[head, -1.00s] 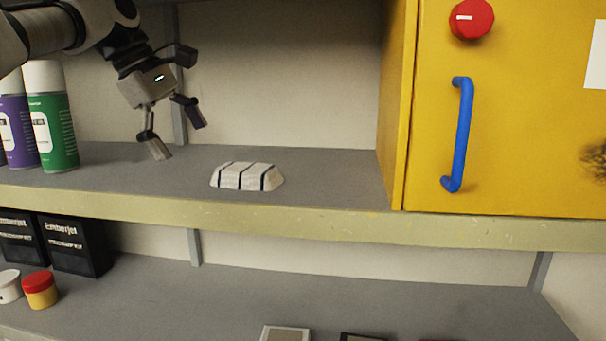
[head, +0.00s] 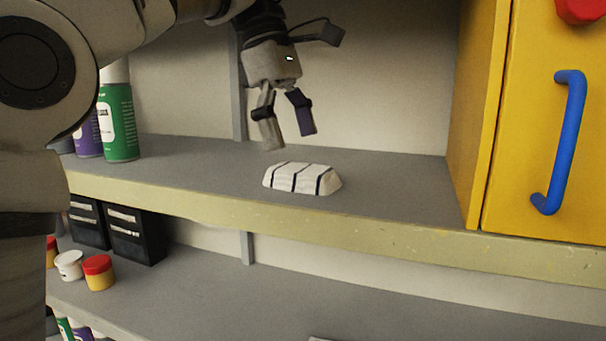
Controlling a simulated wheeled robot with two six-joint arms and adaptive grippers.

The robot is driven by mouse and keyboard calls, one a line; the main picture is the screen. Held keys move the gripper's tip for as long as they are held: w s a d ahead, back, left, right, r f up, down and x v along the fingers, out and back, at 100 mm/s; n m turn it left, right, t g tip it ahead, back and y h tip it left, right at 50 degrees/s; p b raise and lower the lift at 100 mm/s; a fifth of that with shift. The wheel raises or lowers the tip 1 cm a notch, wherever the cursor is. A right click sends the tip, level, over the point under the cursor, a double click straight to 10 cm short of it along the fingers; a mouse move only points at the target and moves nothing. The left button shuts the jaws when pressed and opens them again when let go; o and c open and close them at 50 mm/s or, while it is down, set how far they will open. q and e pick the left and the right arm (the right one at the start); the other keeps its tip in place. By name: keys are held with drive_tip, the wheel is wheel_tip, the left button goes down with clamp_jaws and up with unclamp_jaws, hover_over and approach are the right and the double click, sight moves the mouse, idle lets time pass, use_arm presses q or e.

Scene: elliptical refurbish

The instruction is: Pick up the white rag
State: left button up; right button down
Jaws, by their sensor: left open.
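The white rag (head: 301,178) is a low folded block with dark stripes. It lies on the upper grey shelf (head: 205,160), near the front edge, left of the yellow cabinet. My left gripper (head: 289,142) is above the rag and slightly to its left, pointing down. Its two fingers are apart with nothing between them, and a gap shows between the fingertips and the rag. My right gripper is not in the view.
A yellow cabinet (head: 485,110) with a blue handle (head: 566,140) stands to the right. Green (head: 118,122) and purple (head: 87,136) spray cans stand to the left. Black boxes (head: 137,235) and small jars (head: 98,272) sit on the lower shelf. The upper shelf around the rag is clear.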

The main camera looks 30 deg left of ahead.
sight(300, 168)
use_arm(q)
drive_tip(key=x, duration=0.3)
drive_tip(key=shift+s+f, duration=0.2)
drive_tip(key=shift+s, duration=0.15)
drive_tip(key=shift+w+d+f, duration=0.1)
drive_tip(key=shift+f, duration=0.2)
drive_tip(key=shift+w, duration=0.25)
drive_tip(key=shift+s, duration=0.2)
drive_tip(key=c, duration=1.2)
